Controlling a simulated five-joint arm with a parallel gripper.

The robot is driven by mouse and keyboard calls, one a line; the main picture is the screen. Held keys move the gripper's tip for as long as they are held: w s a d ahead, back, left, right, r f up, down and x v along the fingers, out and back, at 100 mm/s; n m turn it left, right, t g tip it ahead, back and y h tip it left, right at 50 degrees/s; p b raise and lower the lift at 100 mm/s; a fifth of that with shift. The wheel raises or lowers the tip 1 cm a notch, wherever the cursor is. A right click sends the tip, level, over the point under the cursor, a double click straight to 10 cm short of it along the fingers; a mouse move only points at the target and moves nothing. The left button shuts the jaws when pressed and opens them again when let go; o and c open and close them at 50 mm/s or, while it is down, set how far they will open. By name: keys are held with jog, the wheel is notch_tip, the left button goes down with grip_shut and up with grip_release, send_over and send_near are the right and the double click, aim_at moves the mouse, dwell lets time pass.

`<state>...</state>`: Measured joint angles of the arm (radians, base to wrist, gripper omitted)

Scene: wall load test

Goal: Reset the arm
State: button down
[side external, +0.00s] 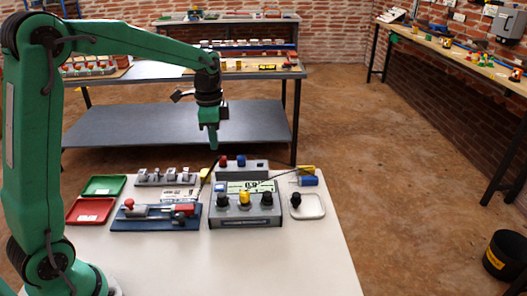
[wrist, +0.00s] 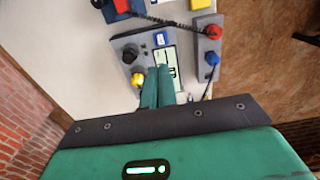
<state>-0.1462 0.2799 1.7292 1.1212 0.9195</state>
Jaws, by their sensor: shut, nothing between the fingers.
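My green arm stands at the left in the side view and reaches over the white table (side external: 318,262). My gripper (side external: 212,146) points down above the table, behind and left of the grey meter box (side external: 245,219). Its green fingers are shut and hold nothing. In the wrist view, my gripper (wrist: 157,74) shows its two fingertips together, covering part of the meter's display (wrist: 169,62). The meter has a lit screen, black knobs and a yellow knob (wrist: 137,80). The fingers look clear of the things below, but the exact height is hard to tell.
Cables run near the meter. The table's front right is clear.

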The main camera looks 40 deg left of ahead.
jog(key=s+d+r+n+t, duration=0.2)
jog(key=s+d+r+n, duration=0.1)
jog(key=s, duration=0.7)
jog(key=s+d+r+n+t, duration=0.3)
jog(key=s+n, duration=0.2)
jog(key=s, duration=0.6)
jog(key=shift+s+d+n, duration=0.25)
jog(key=shift+s+n, duration=0.05)
jog(key=shift+n, duration=0.1)
dwell(0.3)
